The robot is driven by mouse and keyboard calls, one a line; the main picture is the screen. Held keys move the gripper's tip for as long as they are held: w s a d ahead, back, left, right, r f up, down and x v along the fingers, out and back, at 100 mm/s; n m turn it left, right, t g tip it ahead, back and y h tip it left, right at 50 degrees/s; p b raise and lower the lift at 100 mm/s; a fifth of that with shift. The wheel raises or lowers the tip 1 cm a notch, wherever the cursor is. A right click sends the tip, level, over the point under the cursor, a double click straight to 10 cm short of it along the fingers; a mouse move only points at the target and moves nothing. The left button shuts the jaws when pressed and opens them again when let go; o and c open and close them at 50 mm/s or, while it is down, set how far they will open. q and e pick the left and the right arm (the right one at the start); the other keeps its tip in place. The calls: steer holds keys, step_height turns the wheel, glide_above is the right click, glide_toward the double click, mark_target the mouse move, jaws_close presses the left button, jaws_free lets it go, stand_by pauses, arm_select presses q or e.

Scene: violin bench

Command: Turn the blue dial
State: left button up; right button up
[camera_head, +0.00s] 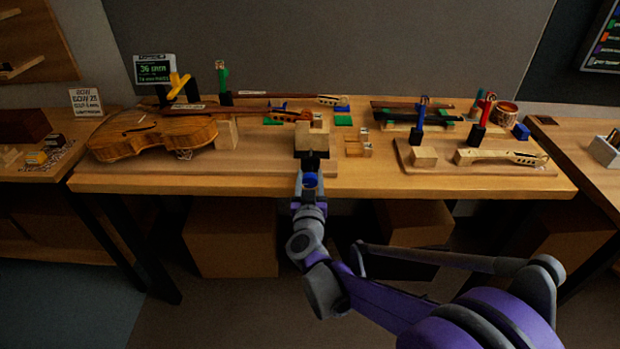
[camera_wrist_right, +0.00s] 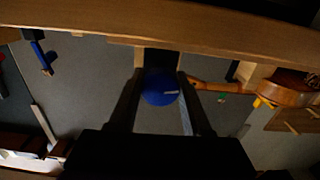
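The blue dial (camera_head: 310,181) faces me at the front edge of the workbench, below a black mount and a wooden block. In the right wrist view the blue dial (camera_wrist_right: 160,88) is round, with a short pale mark right of its centre, lying nearly level. My right gripper (camera_wrist_right: 160,94) has one dark finger on each side of the dial. No clear gap shows between fingers and dial. In the head view my right gripper (camera_head: 309,190) reaches the dial from the front. My left gripper is not in view.
A violin (camera_head: 150,137) lies on the bench's left. A board (camera_head: 480,172) with a violin neck (camera_head: 497,157) is on the right. Bows and small coloured tools stand along the back. Cardboard boxes (camera_head: 232,240) sit under the bench (camera_head: 240,183).

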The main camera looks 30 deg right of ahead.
jaws_close()
steer(key=m, duration=0.3)
steer(key=shift+m, duration=0.4)
steer(key=m, duration=0.4)
steer(key=shift+m, duration=0.3)
steer(key=m, duration=0.6)
steer(key=shift+p, duration=0.35)
steer(key=m, duration=0.6)
steer(key=shift+f+m+p, duration=0.1)
steer(key=shift+m+p, duration=0.2)
steer(key=shift+p, duration=0.05)
